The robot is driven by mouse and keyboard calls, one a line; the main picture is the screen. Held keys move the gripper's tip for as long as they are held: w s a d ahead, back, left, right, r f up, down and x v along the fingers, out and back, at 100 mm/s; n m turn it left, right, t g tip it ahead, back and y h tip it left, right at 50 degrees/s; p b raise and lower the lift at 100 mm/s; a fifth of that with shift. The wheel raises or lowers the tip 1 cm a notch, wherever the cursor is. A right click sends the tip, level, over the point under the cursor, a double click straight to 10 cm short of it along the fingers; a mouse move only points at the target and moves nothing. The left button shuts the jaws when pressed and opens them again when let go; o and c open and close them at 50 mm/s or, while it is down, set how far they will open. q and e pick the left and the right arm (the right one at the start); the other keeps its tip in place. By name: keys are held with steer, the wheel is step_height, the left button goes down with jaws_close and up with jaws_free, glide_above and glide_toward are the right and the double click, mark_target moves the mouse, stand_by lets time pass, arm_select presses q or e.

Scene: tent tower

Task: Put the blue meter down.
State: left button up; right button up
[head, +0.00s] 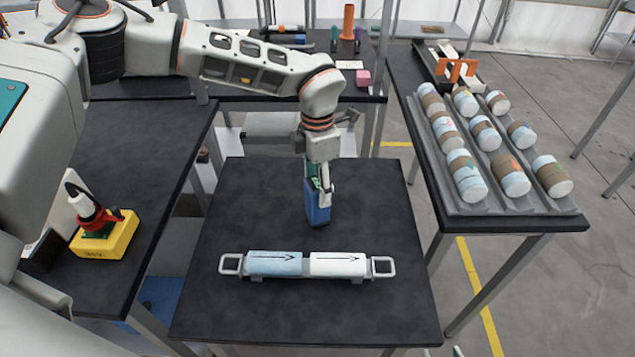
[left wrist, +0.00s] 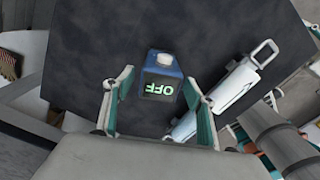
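The blue meter (head: 317,210) is upright at the middle of the black table, below my left gripper (head: 320,187). Its base is at or very close to the tabletop; I cannot tell if it bears weight. In the left wrist view the meter (left wrist: 162,72) shows a green "OFF" display and a pale knob. My left gripper's fingers (left wrist: 160,78) are spread either side of it, with a gap visible.
A blue-and-white cylinder with end handles (head: 305,264) lies in front of the meter. A grey tray (head: 462,203) of several banded cylinders is on the right table. A yellow block with a red clamp-like part (head: 105,236) sits on the left table. Bare tabletop lies around the meter.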

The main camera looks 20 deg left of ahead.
arm_select(q)
steer(key=shift+r, duration=0.15)
step_height(320, 180, up, 12)
stand_by(0.7)
steer(key=shift+s, duration=0.15)
